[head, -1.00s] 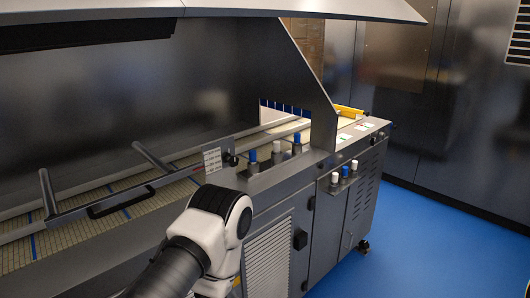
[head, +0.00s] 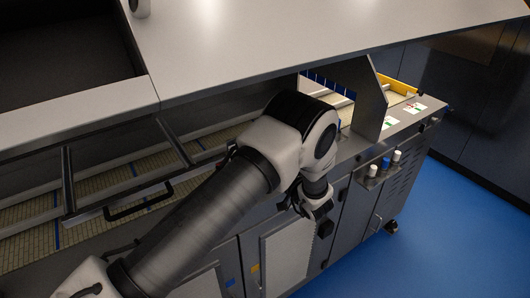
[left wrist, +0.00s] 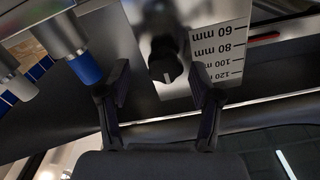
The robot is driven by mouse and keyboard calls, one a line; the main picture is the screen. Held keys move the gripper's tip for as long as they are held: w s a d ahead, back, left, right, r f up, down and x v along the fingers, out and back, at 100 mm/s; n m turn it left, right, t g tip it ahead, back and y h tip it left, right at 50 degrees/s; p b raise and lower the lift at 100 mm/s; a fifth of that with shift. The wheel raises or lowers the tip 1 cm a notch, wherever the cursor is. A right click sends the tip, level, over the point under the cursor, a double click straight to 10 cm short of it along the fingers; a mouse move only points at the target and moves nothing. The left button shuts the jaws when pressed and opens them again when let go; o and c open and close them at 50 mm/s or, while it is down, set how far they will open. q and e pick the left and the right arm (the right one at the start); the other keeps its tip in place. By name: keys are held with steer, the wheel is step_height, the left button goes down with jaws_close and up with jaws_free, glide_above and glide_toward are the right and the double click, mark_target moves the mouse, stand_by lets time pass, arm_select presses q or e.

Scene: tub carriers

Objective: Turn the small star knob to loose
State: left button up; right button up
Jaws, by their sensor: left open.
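The small black star knob (left wrist: 165,62) shows in the left wrist view, mounted on a metal plate beside a white scale label (left wrist: 219,50) marked in mm, which appears upside down. A small pale mark shows on the knob's lower face. My left gripper (left wrist: 160,92) is open. In the head view my left arm covers the knob, and I cannot make out the fingers. My right gripper is not in view.
A blue-capped post (left wrist: 85,68) and a white one (left wrist: 15,82) stand close left of the gripper in the wrist view. In the head view the large hood (head: 260,50) overhangs the conveyor (head: 100,195). Small bottles (head: 385,163) sit at the machine's side. Blue floor is free at right.

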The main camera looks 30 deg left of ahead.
arm_select(q)
steer(key=shift+w+a, duration=0.1)
steer(key=shift+a, duration=0.8)
steer(key=shift+d, duration=0.25)
steer(key=c, duration=1.1)
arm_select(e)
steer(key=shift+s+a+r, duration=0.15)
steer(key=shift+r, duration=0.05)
arm_select(q)
steer(key=shift+c, duration=0.2)
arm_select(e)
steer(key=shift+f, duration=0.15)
